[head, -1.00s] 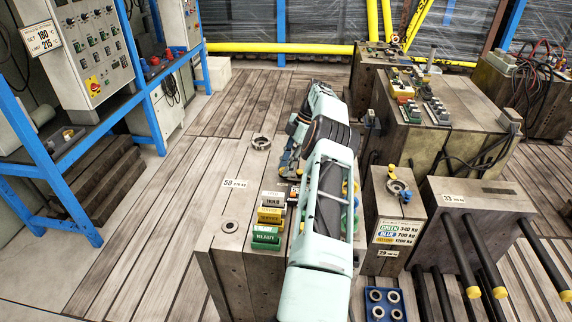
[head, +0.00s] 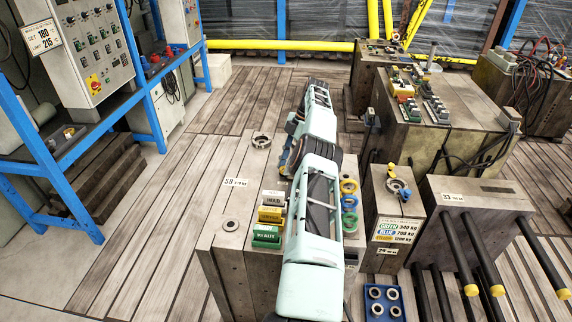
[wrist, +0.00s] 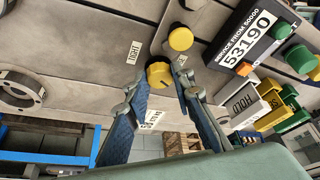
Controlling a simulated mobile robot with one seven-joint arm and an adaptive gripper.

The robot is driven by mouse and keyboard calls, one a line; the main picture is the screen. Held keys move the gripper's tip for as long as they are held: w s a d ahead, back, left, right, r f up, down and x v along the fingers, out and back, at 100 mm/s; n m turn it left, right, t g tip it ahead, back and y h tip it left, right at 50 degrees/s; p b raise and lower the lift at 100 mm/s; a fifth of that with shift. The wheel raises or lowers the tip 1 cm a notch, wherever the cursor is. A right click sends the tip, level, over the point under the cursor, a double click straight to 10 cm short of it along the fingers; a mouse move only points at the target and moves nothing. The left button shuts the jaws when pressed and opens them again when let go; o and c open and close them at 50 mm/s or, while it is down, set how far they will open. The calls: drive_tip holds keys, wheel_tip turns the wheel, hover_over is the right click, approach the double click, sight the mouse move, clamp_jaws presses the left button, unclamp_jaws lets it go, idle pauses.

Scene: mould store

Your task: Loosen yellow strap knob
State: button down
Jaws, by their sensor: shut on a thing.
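In the wrist view a yellow knob (wrist: 159,75) with a dark mark on its face sits against the grey block. My gripper (wrist: 160,80) has its two blue-padded fingers on either side of it, shut on it. A "TIGHT" label (wrist: 135,51) is left of the knob. A second, round yellow knob (wrist: 181,38) stands just above. In the head view my arm hides the held knob, and only a bit of my gripper (head: 285,158) shows beside the arm.
A dark box marked 53190 (wrist: 255,38) with green and orange buttons is close on the right in the wrist view. Yellow, green and white tags (head: 268,220) stand on the block near my arm. A metal ring (head: 261,141) lies on the block.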

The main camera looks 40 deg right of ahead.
drive_tip(key=shift+s+f, duration=0.1)
idle(0.3)
drive_tip(key=c, duration=1.7)
unclamp_jaws()
drive_tip(key=shift+o, duration=0.2)
drive_tip(key=shift+m+b, duration=0.5)
